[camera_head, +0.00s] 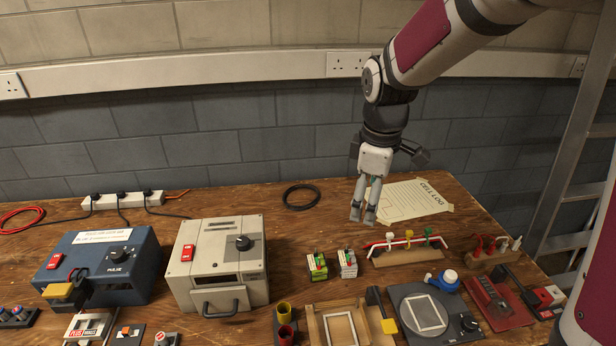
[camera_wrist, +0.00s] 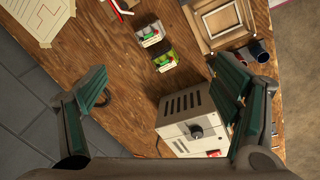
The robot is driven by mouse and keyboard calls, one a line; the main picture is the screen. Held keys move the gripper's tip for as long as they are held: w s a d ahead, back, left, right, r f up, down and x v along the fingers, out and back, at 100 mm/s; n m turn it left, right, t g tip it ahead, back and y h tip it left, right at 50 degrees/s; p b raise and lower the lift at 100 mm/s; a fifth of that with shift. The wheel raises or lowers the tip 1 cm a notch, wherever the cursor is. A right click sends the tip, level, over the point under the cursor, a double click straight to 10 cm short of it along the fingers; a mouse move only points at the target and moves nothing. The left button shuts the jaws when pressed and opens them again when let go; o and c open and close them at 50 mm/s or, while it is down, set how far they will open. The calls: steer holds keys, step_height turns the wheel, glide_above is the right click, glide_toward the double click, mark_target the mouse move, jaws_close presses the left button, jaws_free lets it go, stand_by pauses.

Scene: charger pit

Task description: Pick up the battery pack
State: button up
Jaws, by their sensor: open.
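Two small block-shaped packs stand side by side on the wooden bench: a green one (camera_head: 316,266) and a white-and-grey one (camera_head: 347,264). They look like battery packs, but I cannot tell which one the task means. In the wrist view the green pack (camera_wrist: 166,61) and the white pack (camera_wrist: 149,34) lie beyond the fingers, near the gap between them. My gripper (camera_head: 364,214) is open and empty, above the back of the bench, behind and slightly right of the packs. In the wrist view its fingers are spread wide.
A cream box with a handle (camera_head: 217,265) stands left of the packs, with a blue box (camera_head: 97,268) beyond. A wooden frame tray (camera_head: 317,325) and cups (camera_head: 284,322) are in front. A rack of coloured cables (camera_head: 408,257) stands right. A black ring (camera_head: 301,197) lies behind.

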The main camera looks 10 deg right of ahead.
steer(key=w+f+n+g, duration=0.2)
steer(key=w+f+n, duration=0.45)
steer(key=f, duration=0.75)
steer(key=m, duration=0.1)
glide_above(348, 258)
step_height(348, 258, down, 8)
steer(key=shift+w+a+r+b, duration=0.1)
steer(key=shift+w+a+b, duration=0.05)
steer(key=shift+b, duration=0.25)
steer(key=shift+s+f, duration=0.2)
steer(key=shift+f, duration=2.85)
steer(key=c, duration=1.6)
